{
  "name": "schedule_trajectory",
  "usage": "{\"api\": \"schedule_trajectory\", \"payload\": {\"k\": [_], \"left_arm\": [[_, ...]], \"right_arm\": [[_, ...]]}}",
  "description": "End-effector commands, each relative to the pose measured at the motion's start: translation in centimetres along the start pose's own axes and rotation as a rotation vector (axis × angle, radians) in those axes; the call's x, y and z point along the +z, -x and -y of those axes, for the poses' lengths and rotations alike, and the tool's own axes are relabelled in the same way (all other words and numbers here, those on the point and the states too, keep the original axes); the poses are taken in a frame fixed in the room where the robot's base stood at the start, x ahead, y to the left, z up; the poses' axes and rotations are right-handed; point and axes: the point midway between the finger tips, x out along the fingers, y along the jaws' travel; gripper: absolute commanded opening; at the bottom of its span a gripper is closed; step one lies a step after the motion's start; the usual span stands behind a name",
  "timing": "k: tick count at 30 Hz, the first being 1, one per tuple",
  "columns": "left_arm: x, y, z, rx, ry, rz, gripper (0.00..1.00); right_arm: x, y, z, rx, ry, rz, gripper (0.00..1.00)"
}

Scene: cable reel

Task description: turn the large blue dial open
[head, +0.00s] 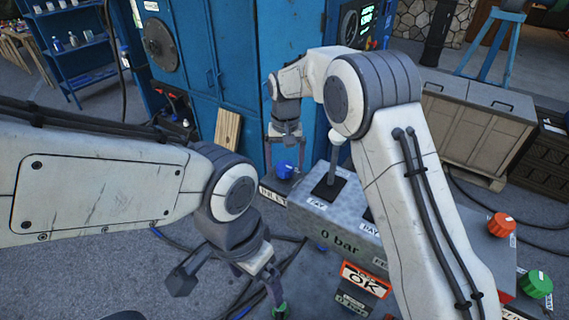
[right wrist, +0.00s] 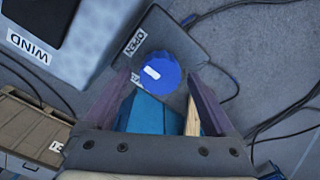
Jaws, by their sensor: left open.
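The blue dial (head: 286,168) sits on a dark plate beside the blue cabinet, behind the grey control box. In the right wrist view the dial (right wrist: 160,74) is round with a white mark at its left side. A label reading OPEN (right wrist: 134,40) lies up and left of it; a second label is partly hidden by a finger. My right gripper (head: 286,150) is above the dial, open, with its fingers (right wrist: 162,95) spread on either side of it in the picture. I cannot tell whether they touch it. My left gripper (head: 232,285) is low in front, open and empty.
The grey control box (head: 318,215) with a lever (head: 334,163) stands right of the dial. The blue cabinet (head: 205,65) rises behind. A red knob (head: 501,224) and a green knob (head: 536,283) are at the right. Dark hoses cross the floor near my left gripper.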

Motion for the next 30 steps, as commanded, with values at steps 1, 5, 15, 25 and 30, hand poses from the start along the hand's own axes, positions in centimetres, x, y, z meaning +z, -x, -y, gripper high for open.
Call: {"api": "schedule_trajectory", "payload": {"k": [1,5,15,25,30], "left_arm": [[0.0,0.0,0.0,0.000,0.000,0.000,0.92],[0.0,0.0,0.0,0.000,0.000,0.000,0.92],[0.1,-1.4,0.1,0.000,-0.001,0.000,0.92],[0.1,-2.8,0.2,0.000,0.000,0.000,0.92],[0.2,-2.9,0.2,0.000,0.001,0.000,0.92]], "right_arm": [[0.1,-0.1,0.0,0.001,0.001,0.003,0.90],[0.2,-0.1,0.0,0.001,0.001,0.006,0.90],[0.1,2.3,0.0,0.000,0.002,0.003,0.90],[0.0,8.6,0.0,0.000,0.001,0.002,0.90],[0.0,10.1,0.0,0.001,0.001,0.004,0.90]]}}
